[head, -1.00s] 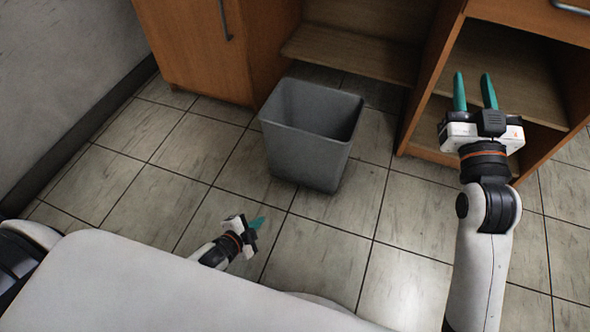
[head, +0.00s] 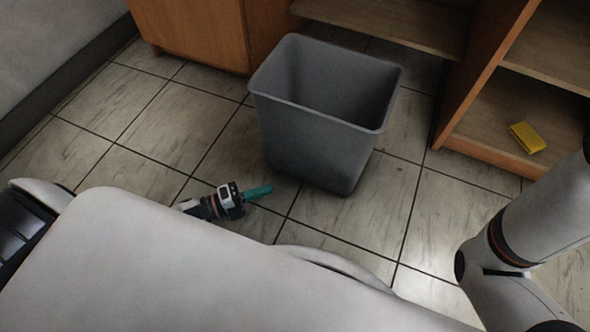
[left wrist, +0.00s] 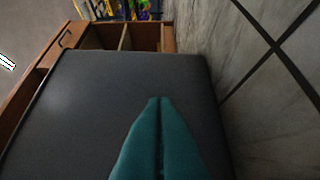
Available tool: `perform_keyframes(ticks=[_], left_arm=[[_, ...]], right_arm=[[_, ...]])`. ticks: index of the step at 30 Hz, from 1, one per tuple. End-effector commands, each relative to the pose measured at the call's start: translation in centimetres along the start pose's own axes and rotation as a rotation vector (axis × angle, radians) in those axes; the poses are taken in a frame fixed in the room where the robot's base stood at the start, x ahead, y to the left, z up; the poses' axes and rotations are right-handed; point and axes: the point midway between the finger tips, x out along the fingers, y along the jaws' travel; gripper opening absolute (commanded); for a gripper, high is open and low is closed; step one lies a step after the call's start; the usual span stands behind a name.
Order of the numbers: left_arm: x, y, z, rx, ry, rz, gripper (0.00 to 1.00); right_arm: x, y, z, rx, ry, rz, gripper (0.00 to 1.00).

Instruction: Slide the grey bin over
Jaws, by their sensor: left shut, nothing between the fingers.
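The grey bin (head: 315,145) stands upright on the tiled floor in the head view, its open top showing an empty-looking inside. My left gripper (head: 262,190) is low near the floor, just left of the bin's lower front, with its teal fingers pointing towards it. In the left wrist view the shut fingers (left wrist: 160,105) lie in front of the bin's dark side (left wrist: 85,105), with nothing between them. Whether the fingertips touch the bin I cannot tell. My right arm shows at the right of the head view, but its gripper is out of the picture.
Wooden cabinets (head: 195,35) stand behind the bin, with an open shelf unit (head: 490,135) at the right. A yellow object (head: 526,137) lies on its low shelf. A grey wall is at the far left. Floor left of the bin (head: 150,130) is clear.

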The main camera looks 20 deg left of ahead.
Motion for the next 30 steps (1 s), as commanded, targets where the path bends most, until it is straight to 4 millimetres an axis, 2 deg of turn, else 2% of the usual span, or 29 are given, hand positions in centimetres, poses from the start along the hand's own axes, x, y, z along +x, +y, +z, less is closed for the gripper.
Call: perform_keyframes(ticks=[1, 10, 12, 18, 30], left_arm=[[1.2, -0.4, 0.0, 0.001, -0.002, 0.004, 0.00], [7.7, -0.4, 0.0, 0.000, -0.001, 0.005, 0.00], [8.4, -0.6, -1.1, 0.002, 0.001, 0.001, 0.00], [9.8, -0.3, -2.5, 0.000, 0.001, 0.001, 0.00], [10.2, 0.0, -2.9, -0.003, 0.002, -0.001, 0.00]], right_arm=[[-0.9, 0.2, 0.3, 0.000, 0.002, 0.000, 0.34], [-3.8, 0.8, 1.2, 0.000, 0.004, 0.000, 0.34], [-4.7, 1.0, 1.6, 0.000, 0.004, 0.000, 0.34], [-5.8, 1.2, 2.0, 0.000, 0.004, 0.000, 0.34], [-5.9, 1.2, 2.0, 0.000, 0.004, 0.000, 0.34]])
